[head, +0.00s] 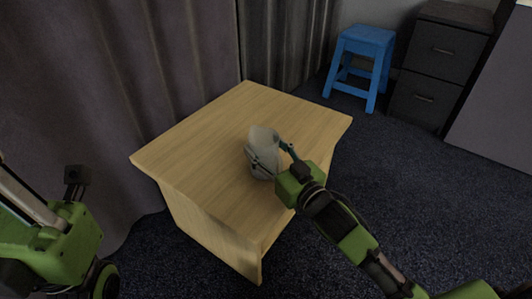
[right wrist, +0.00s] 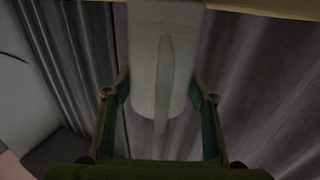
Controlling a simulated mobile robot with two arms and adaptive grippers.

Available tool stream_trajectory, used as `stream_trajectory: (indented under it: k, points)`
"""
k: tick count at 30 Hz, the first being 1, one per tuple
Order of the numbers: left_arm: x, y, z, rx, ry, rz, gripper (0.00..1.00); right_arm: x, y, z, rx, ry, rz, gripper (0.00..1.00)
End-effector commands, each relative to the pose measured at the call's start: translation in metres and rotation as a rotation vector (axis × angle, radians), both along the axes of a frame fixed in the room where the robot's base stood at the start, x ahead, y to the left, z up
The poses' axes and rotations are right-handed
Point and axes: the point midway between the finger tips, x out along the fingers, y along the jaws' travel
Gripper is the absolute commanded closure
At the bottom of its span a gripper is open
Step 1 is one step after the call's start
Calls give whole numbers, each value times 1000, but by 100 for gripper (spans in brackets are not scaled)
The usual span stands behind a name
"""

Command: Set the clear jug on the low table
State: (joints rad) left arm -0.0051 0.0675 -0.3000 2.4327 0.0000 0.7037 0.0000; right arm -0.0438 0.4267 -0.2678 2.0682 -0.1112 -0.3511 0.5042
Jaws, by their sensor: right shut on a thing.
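The clear jug (head: 262,142) looks pale and translucent, and in the head view it shows over the right half of the low wooden table (head: 205,135). My right gripper (head: 270,157) is shut on the jug from its near right side. In the right wrist view the jug (right wrist: 150,60) fills the space between the two fingers (right wrist: 160,98), with its handle facing the camera. I cannot tell whether its base touches the tabletop. My left arm shows at the left edge of the head view, but its fingers are not visible.
The tabletop around the jug is bare. Grey curtains (head: 180,50) hang behind and left of the table. A blue stool (head: 362,60) and a dark drawer cabinet (head: 435,65) stand at the back right. Dark carpet (head: 420,195) lies open to the right.

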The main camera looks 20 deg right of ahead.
Motion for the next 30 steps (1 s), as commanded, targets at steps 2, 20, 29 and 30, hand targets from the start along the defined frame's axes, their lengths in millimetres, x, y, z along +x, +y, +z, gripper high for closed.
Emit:
stream_trajectory:
  k: [2, 20, 29, 30]
  points:
    - [0, 0, 1, 0, -2, 0, 100, 0, 0, 0, 0, -2, 1, 78]
    - [0, 0, 1, 0, -2, 0, 100, 0, 0, -2, -1, -1, 0, 32]
    - [-1, 0, 6, -1, -7, -1, 100, -10, -3, 0, -1, 2, 0, 32]
    - [-2, 0, 7, -2, -7, -1, 100, -15, -4, 1, -1, 2, 0, 32]
